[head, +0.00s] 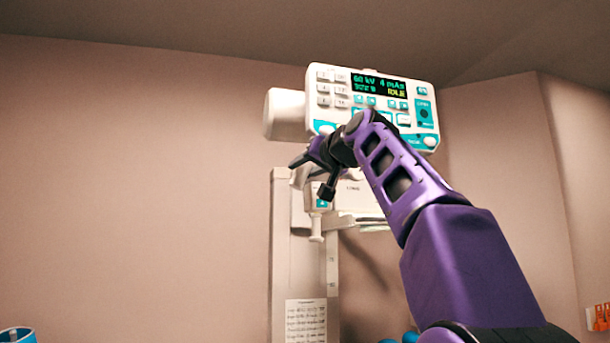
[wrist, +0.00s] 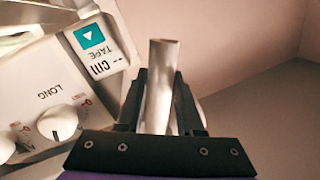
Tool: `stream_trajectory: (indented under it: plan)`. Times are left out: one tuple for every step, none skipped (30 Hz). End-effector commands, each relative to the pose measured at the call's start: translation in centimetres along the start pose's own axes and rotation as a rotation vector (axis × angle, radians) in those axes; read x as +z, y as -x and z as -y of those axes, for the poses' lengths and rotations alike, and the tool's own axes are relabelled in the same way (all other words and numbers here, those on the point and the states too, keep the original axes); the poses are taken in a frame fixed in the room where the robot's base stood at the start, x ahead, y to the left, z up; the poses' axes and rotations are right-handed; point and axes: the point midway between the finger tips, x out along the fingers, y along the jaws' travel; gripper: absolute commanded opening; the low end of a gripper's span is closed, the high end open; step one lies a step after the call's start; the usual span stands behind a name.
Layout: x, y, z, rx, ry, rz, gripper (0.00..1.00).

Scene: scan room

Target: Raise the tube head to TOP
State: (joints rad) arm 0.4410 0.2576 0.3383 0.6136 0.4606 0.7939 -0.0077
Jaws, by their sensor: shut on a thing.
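The tube head (head: 284,114) is a white cylinder high on the column, with a control panel (head: 425,75) at its front. The panel's lit display (head: 378,86) reads about 60 kV, 4 mAs and what looks like IDLE. Below is a white housing with a LONG label (wrist: 50,92), a round knob (wrist: 58,122) and a teal arrow label (wrist: 88,37). My gripper (head: 305,160) is just under the panel's left side. In the wrist view, my gripper (wrist: 158,80) is shut around a pale round bar (wrist: 162,60).
The white column (head: 283,245) stands against the wall below the tube head, with a printed sheet (head: 306,320) low on it. A blue object (head: 16,335) is at lower left and orange items (head: 601,316) are at lower right. The wall left of the column is bare.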

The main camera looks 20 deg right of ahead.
Motion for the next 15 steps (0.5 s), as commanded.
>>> stream_trajectory:
  plan:
    - [0.01,-0.03,0.03,0.0,0.0,0.002,0.0]
    - [-0.02,-0.02,0.05,0.0,0.0,0.002,0.0]
    - [-0.03,-0.01,0.06,0.0,0.0,0.002,0.0]
    - [-0.04,-0.01,0.06,0.0,0.0,0.002,0.0]
    - [-0.04,-0.01,0.07,0.0,0.0,0.002,0.0]
    - [-0.04,-0.01,0.07,0.0,0.0,0.002,0.0]
    - [-0.03,-0.01,0.07,0.0,0.0,0.002,0.0]
    - [-0.03,-0.01,0.07,0.0,0.0,0.002,0.0]
    - [-0.02,-0.02,0.06,0.0,0.0,0.002,0.0]
    - [-0.02,-0.02,0.07,0.0,0.0,0.002,0.0]
    - [-0.02,-0.02,0.07,0.0,0.0,0.002,0.0]
    - [-0.02,-0.02,0.06,0.0,0.0,0.002,0.0]
    - [-0.01,-0.02,0.07,0.0,0.0,0.002,0.41]
    - [-0.01,-0.02,0.06,0.0,0.0,0.003,0.47]
    - [-0.01,-0.02,0.06,0.0,0.0,0.003,0.48]
